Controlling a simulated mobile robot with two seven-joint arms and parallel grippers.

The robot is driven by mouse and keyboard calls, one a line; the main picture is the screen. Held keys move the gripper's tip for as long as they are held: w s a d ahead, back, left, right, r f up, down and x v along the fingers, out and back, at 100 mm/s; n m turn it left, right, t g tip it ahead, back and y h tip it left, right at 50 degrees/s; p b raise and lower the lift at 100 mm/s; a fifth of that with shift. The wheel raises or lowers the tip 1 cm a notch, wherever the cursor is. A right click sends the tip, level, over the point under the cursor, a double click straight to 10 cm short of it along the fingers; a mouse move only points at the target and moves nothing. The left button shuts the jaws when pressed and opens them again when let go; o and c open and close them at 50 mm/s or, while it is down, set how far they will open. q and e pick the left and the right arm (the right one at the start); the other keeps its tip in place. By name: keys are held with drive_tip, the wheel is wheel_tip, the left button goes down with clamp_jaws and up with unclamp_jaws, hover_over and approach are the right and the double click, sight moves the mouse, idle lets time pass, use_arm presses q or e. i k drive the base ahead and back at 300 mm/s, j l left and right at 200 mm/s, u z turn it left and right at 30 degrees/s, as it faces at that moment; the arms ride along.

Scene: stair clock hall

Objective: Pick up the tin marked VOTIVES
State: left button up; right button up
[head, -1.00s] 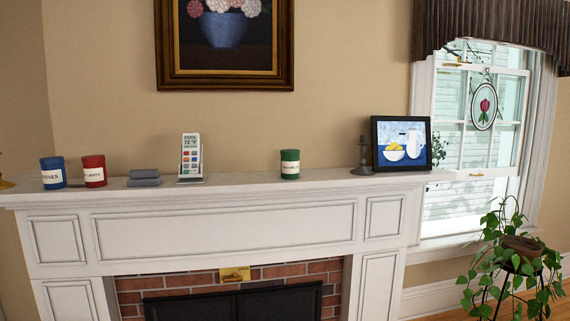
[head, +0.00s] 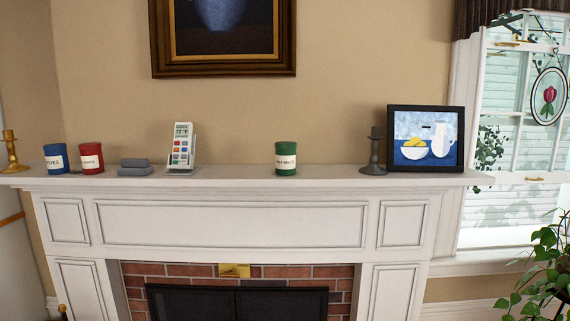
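A blue tin (head: 56,158) stands upright near the left end of the white mantel shelf (head: 230,182). Its white label shows only the end of a word, which looks like "TIVES"; the rest is turned out of sight. A red tin (head: 91,158) stands close to its right, with a label too small to read surely. A green tin (head: 286,158) stands alone right of the middle of the shelf, its label also hard to read. Neither of my grippers shows in the head view.
A brass candlestick (head: 11,151) stands left of the blue tin. A plant (head: 545,265) is at the lower right.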

sight(56, 154)
drive_tip(key=u, duration=1.25)
